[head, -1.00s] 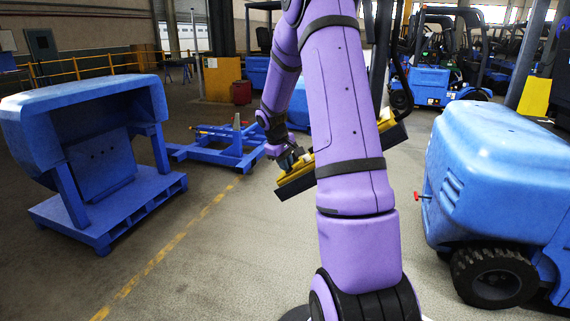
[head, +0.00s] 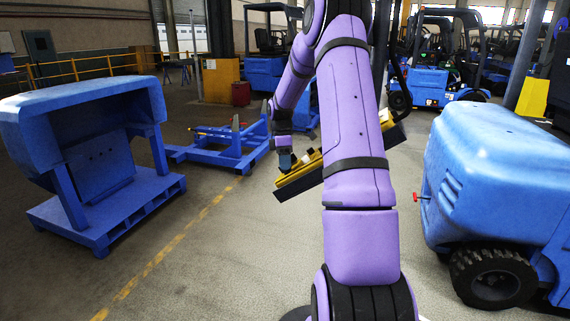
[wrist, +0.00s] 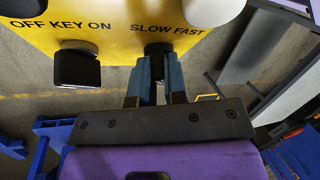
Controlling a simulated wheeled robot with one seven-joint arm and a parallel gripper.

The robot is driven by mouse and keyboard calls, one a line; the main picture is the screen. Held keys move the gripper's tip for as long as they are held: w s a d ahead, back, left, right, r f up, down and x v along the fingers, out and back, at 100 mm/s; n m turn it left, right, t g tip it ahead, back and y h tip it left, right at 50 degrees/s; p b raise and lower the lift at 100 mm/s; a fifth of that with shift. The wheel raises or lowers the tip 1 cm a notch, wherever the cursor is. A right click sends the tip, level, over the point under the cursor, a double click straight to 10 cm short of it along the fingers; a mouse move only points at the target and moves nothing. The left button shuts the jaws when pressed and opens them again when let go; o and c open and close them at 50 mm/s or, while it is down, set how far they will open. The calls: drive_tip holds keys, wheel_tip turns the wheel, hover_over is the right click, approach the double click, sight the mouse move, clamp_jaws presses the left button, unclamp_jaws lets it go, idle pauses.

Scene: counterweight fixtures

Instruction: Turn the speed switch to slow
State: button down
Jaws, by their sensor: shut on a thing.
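The yellow control panel (wrist: 110,35) fills the top of the wrist view, with the labels OFF KEY ON and SLOW FAST. The speed switch (wrist: 157,48) is a dark knob just below SLOW FAST. My gripper (wrist: 160,72) is shut on it, with one blue finger on each side. The fingers hide most of the knob, so I cannot tell which label it points to. In the head view the panel (head: 292,184) is tilted, with my gripper (head: 287,165) at its left end. My arm hides the panel's middle.
A black key knob (wrist: 77,67) is left of the speed switch, apart from my fingers. A white knob (wrist: 212,10) and a dark knob (wrist: 22,7) are farther up the panel. A blue forklift body (head: 490,170) stands right, a blue frame (head: 90,150) left.

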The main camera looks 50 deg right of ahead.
drive_tip(key=shift+s+f+n+g+y, duration=0.15)
drive_tip(key=shift+n+g+y, duration=0.1)
drive_tip(key=shift+n, duration=0.35)
drive_tip(key=shift+w+f+n+g+y, duration=0.15)
drive_tip(key=shift+n+g+y, duration=0.1)
drive_tip(key=shift+n, duration=0.35)
drive_tip(key=shift+s, duration=0.1)
drive_tip(key=shift+d, duration=0.1)
drive_tip(key=c, duration=1.2)
unclamp_jaws()
drive_tip(key=shift+o, duration=0.2)
drive_tip(key=shift+r, duration=0.15)
drive_tip(key=shift+w+d+r, duration=0.15)
drive_tip(key=shift+w+r, duration=0.2)
drive_tip(key=shift+r, duration=0.1)
drive_tip(key=v, duration=0.9)
drive_tip(key=shift+r, duration=0.25)
